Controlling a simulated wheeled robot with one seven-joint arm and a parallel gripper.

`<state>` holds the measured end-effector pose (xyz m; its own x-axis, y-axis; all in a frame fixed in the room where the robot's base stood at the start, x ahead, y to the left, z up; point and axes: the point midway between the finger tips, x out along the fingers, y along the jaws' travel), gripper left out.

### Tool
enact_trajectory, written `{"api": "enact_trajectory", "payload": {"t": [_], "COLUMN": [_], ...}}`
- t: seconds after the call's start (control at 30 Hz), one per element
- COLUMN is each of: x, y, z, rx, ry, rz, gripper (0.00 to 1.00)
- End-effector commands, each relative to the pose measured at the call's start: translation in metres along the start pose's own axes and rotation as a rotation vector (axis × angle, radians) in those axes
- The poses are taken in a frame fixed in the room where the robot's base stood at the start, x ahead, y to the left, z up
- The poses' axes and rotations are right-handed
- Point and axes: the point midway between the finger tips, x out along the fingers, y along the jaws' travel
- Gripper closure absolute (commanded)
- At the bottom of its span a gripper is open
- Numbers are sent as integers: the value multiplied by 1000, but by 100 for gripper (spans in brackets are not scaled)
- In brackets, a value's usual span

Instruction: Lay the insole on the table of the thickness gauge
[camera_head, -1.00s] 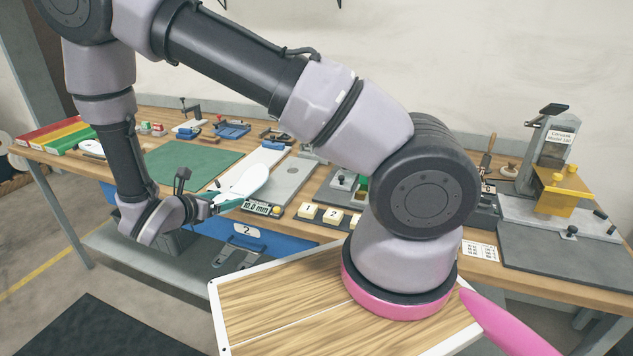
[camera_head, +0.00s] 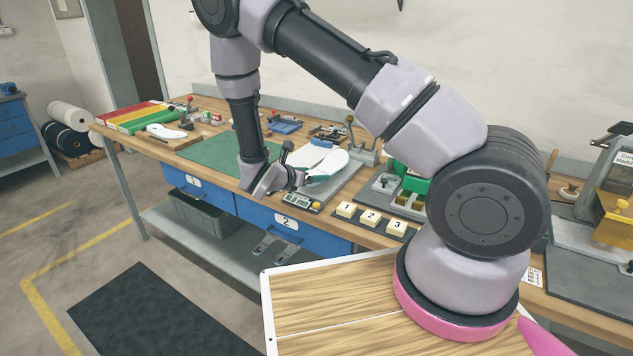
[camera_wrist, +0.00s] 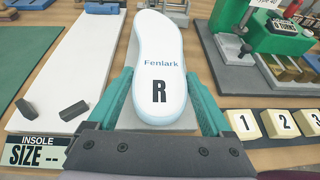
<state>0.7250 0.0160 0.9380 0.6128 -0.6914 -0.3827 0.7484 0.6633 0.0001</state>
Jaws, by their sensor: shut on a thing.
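The insole (camera_wrist: 158,60) is white, with "Fenlark" and a large "R" on its upper face. It points away from my gripper (camera_wrist: 158,122), whose teal fingers are shut on its near end from both sides. In the head view my gripper (camera_head: 306,180) holds the insole (camera_head: 329,165) over a grey plate (camera_head: 345,182). I cannot tell whether the insole touches the plate.
A white board (camera_wrist: 70,65) with two dark blocks and an "INSOLE SIZE" display (camera_wrist: 36,151) lies left of the plate. A green device (camera_wrist: 268,33) and numbered blocks (camera_wrist: 275,123) stand right. Another white insole-like shape (camera_head: 166,131) lies far left.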

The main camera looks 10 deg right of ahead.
Motion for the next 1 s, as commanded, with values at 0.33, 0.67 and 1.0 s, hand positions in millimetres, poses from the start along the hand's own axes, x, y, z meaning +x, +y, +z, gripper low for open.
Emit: {"api": "enact_trajectory", "payload": {"t": [0.33, 0.67, 1.0], "x": [25, 34, 35], "y": [0, 1, 0], "z": [-2, -24, -26], "rx": [-2, 1, 0], "ry": [0, 0, 0], "rz": [0, 1, 1], "gripper": [70, 70, 0]}}
